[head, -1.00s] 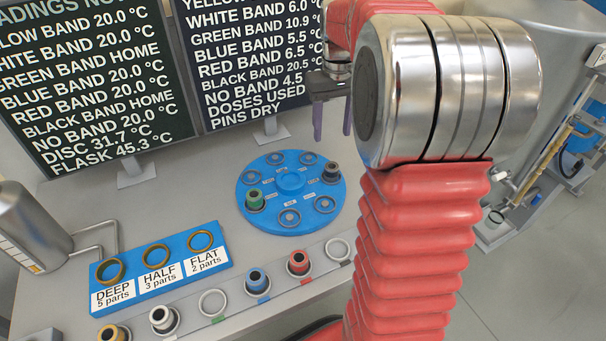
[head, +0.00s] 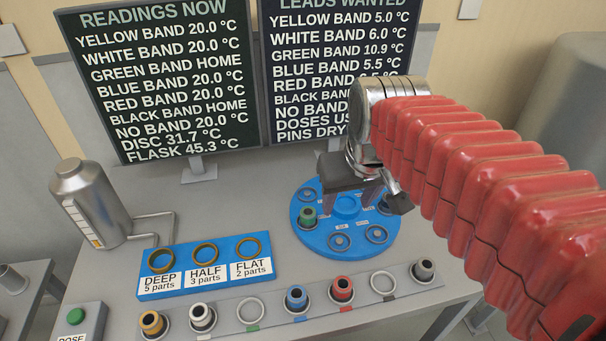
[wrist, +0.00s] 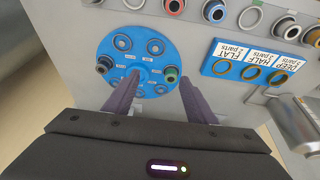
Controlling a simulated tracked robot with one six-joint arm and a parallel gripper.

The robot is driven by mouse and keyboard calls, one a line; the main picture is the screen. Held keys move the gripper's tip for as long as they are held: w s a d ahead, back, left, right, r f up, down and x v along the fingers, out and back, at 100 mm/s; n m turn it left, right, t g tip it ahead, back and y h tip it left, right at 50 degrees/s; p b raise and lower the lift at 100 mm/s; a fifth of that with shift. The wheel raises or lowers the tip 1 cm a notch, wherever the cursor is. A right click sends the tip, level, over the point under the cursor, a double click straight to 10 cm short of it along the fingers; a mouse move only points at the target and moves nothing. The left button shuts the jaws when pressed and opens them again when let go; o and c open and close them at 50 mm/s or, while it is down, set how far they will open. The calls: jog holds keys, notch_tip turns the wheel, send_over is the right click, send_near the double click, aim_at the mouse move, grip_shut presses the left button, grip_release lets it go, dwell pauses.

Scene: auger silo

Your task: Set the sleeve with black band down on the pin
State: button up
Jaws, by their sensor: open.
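The blue round disc (head: 316,234) lies on the table and bears ring-shaped seats around a raised hub. The sleeve with black band (wrist: 103,65) stands on one disc seat, at the left in the wrist view. In the head view my gripper largely hides it at the disc's right side. The green-banded sleeve (head: 308,216) stands on the opposite side of the disc; it also shows in the wrist view (wrist: 171,75). My gripper (head: 350,196) is over the disc with its fingers apart and empty. In the wrist view the fingers (wrist: 160,82) reach over the disc.
A front rack (head: 225,326) holds yellow, white, blue, red and plain sleeves. Its green-marked ring (head: 250,309) and black-marked ring (head: 383,283) are empty. A blue ring holder (head: 187,283) and a metal flask (head: 92,204) stand left. Two screens (head: 160,85) stand behind.

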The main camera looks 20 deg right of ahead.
jog(key=s+a+f+t, duration=0.1)
jog(key=s+a+f, duration=0.2)
jog(key=s, duration=0.3)
jog(key=shift+s+a+n+t+y, duration=0.2)
jog(key=shift+a+n+t+y, duration=0.1)
jog(key=shift+a, duration=0.55)
dwell(0.4)
